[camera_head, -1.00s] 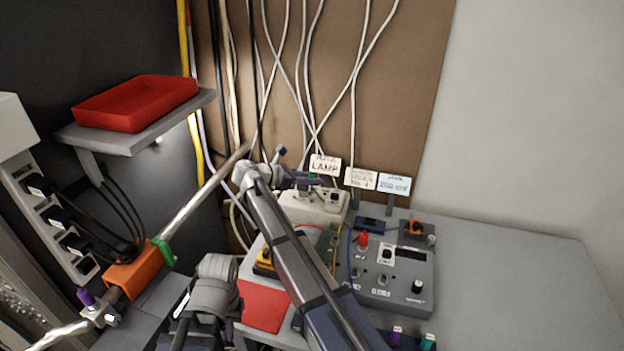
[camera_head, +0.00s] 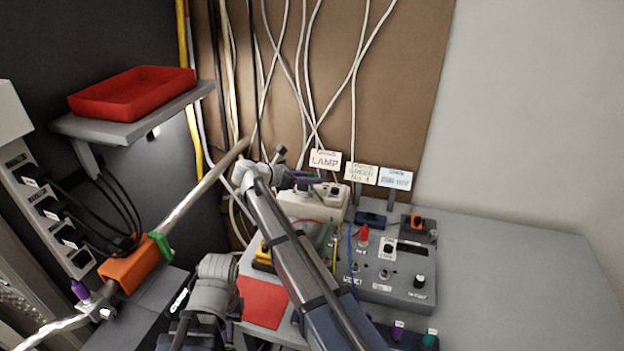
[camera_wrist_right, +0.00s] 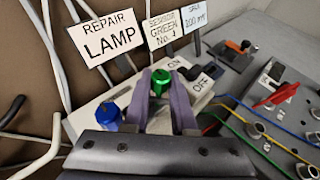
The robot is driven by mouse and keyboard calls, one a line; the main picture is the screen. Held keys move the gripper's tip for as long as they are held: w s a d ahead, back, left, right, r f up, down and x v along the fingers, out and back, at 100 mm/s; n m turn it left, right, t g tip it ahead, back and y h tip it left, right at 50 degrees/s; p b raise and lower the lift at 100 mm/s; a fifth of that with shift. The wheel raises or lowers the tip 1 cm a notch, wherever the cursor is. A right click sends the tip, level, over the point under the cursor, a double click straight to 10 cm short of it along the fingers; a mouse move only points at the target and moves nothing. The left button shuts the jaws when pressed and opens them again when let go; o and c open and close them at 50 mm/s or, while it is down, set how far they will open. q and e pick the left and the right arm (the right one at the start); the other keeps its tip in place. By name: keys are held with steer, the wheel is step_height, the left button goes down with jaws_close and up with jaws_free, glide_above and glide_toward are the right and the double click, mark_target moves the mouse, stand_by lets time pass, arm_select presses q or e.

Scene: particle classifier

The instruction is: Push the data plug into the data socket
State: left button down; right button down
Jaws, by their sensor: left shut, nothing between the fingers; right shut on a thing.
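My right gripper (camera_wrist_right: 161,98) has its two purple-grey fingers close around a small green plug-like piece (camera_wrist_right: 160,82), over a pale box with an ON/OFF switch (camera_wrist_right: 196,85). I take this green piece for the data plug. It also shows in the head view (camera_head: 318,180). I cannot tell whether it touches the box, and I cannot make out the data socket. A blue piece (camera_wrist_right: 108,113) stands on the box to the left. My left gripper (camera_head: 180,304) is low at the left in the head view, shut and empty, its fingers hardly visible.
Signs, one reading LAMP (camera_head: 325,160), stand behind the pale box (camera_head: 308,204). A grey control box (camera_head: 388,275) with a red lever and coloured wires is to the right. A red tray (camera_head: 133,94) is on a shelf. The bench at far right (camera_head: 520,270) is clear.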

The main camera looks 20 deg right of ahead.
steer(key=shift+f, duration=0.15)
steer(key=c, duration=0.6)
jaws_free()
steer(key=shift+c, duration=0.2)
steer(key=p+v, duration=0.2)
steer(key=v, duration=0.6)
steer(key=shift+p, duration=0.4)
steer(key=shift+d, duration=0.1)
